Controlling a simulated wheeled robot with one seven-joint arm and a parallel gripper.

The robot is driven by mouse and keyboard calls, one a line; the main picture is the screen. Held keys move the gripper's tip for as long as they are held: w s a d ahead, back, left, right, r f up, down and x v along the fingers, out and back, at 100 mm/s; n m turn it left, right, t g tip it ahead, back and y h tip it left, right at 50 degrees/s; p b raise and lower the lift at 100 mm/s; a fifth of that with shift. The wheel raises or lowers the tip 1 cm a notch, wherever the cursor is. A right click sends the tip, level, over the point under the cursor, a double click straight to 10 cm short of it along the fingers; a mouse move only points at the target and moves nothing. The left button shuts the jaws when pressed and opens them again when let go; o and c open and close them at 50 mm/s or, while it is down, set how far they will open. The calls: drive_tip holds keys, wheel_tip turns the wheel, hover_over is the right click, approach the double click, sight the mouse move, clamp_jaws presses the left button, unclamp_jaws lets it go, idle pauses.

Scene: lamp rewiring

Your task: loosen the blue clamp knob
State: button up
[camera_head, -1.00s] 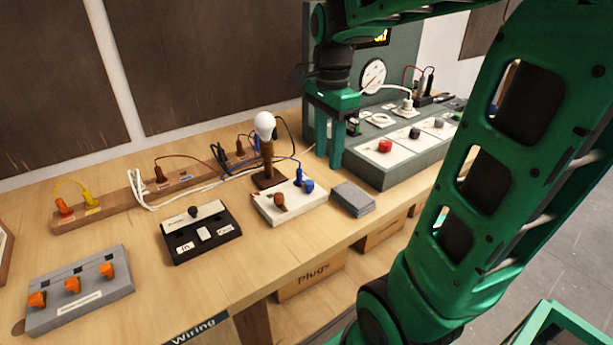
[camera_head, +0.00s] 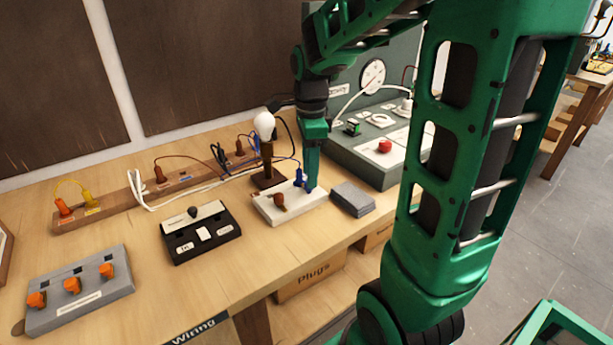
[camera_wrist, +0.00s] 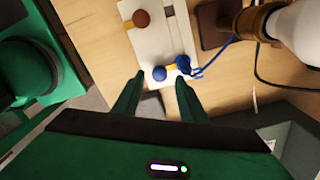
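The blue clamp knob (camera_wrist: 159,73) sits on the white block (camera_wrist: 153,40), at its end nearest my gripper in the wrist view. A blue plug (camera_wrist: 183,63) with a blue cable is right beside it. In the head view, my gripper (camera_head: 311,186) points down at the right end of the white block (camera_head: 270,207) and hides most of the knob. In the wrist view, my gripper (camera_wrist: 160,78) is open, one finger on each side of the knob. I cannot tell whether either finger touches it. A brown knob (camera_head: 279,200) is on the same block.
A lamp with a white bulb (camera_head: 264,125) stands close behind the block. A grey stack (camera_head: 352,198) lies just right of it. The grey instrument panel (camera_head: 350,154) stands further right. A black box (camera_head: 201,236) is at left.

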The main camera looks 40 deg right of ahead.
drive_tip(key=shift+f, duration=1.05)
clamp_jaws()
